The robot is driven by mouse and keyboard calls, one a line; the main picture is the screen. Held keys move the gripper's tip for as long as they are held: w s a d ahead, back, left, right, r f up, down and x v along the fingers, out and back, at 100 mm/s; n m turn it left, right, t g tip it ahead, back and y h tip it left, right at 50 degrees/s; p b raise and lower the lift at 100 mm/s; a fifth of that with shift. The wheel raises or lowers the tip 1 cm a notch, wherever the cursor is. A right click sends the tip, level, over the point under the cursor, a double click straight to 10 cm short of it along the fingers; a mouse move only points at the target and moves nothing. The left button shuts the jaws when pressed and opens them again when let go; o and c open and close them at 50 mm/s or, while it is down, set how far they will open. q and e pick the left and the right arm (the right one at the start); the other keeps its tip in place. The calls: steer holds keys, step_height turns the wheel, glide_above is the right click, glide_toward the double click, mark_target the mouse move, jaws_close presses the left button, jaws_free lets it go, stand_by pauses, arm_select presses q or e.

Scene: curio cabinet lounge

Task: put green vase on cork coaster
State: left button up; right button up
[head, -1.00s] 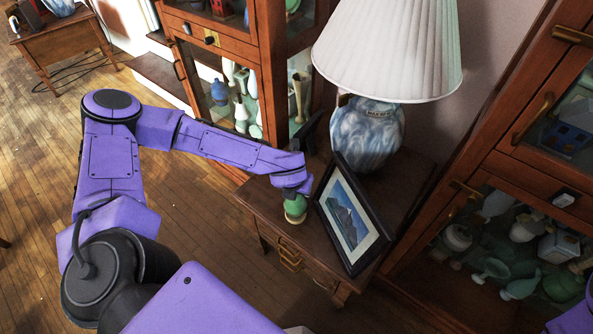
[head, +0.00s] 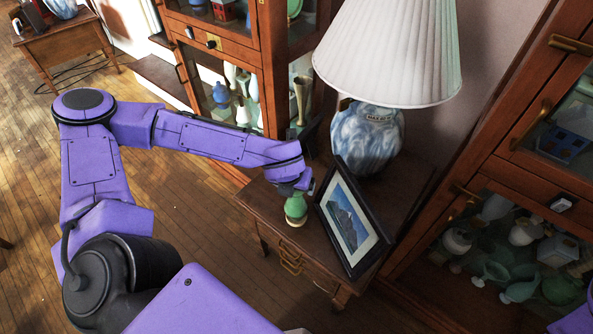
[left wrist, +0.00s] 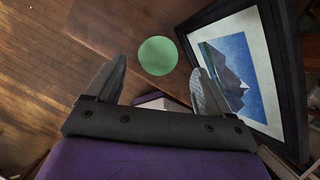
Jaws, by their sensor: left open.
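The green vase (head: 296,207) stands upright near the front edge of the small wooden table, left of the picture frame. A thin tan disc, which looks like the cork coaster (head: 293,223), shows under its base. In the left wrist view the vase is a round green shape (left wrist: 157,55) just beyond the fingertips; no coaster shows there. My left gripper (left wrist: 155,72) is open, above the vase and apart from it, with nothing between its fingers. In the head view the left wrist partly hides the gripper. My right gripper is out of view.
A dark picture frame (head: 351,217) leans close to the right of the vase. A blue-white lamp (head: 367,138) stands behind it. Glass cabinets (head: 235,80) flank the table (head: 262,198). A small dark object (head: 309,134) stands behind my wrist.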

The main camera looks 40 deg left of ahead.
arm_select(q)
steer(key=v, duration=0.4)
steer(key=s+d+f+m+y, duration=0.25)
steer(key=s+f+m, duration=0.55)
steer(key=f+m, duration=0.6)
steer(key=s+a+f+m, duration=0.3)
steer(key=s+m, duration=0.3)
steer(key=m, duration=0.3)
steer(key=s+a+f+m+g, duration=0.1)
steer(key=s+a+f+m, duration=0.2)
steer(key=s+m, duration=0.3)
steer(key=f+m, duration=0.1)
steer(key=m, duration=0.3)
steer(key=shift+f, duration=0.2)
steer(key=shift+h, duration=0.25)
